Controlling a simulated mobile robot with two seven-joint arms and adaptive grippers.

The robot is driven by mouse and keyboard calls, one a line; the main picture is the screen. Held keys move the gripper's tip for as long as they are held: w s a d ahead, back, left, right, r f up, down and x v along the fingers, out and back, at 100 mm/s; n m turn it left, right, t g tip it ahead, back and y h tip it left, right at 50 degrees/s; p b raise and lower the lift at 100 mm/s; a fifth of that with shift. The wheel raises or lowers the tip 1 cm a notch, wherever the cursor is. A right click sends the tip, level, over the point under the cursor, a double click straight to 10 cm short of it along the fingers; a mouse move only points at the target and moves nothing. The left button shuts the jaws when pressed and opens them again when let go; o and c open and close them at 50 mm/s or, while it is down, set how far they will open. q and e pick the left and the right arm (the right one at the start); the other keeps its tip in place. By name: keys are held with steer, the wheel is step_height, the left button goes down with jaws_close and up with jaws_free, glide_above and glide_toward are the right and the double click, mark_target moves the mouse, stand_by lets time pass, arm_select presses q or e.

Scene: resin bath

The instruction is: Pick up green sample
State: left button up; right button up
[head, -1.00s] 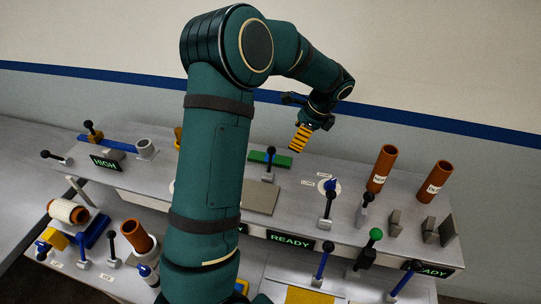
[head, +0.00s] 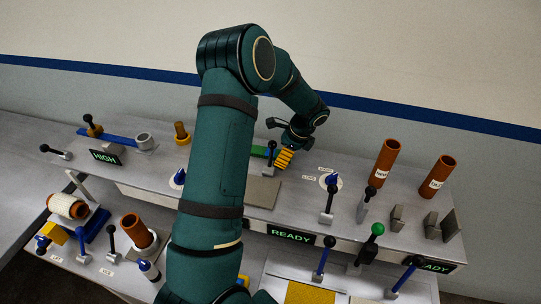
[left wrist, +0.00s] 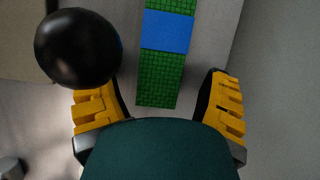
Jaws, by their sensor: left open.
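The green sample (left wrist: 160,75) is a flat green bar with a blue band across it. In the left wrist view it lies on the grey bench, its near end between my open yellow fingers. My left gripper (left wrist: 165,105) is open and holds nothing. In the head view the left gripper (head: 284,158) hangs over the upper bench at the sample, and only a small part of the green sample (head: 259,151) shows beside it. My right gripper is not in view.
A black ball-topped lever (left wrist: 78,47) stands close to the left finger in the wrist view. Orange tubes (head: 384,162), more levers and grey blocks (head: 397,218) stand to the right on the upper bench. A blue bar (head: 118,138) lies at left.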

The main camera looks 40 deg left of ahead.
arm_select(q)
steer(key=c, duration=1.3)
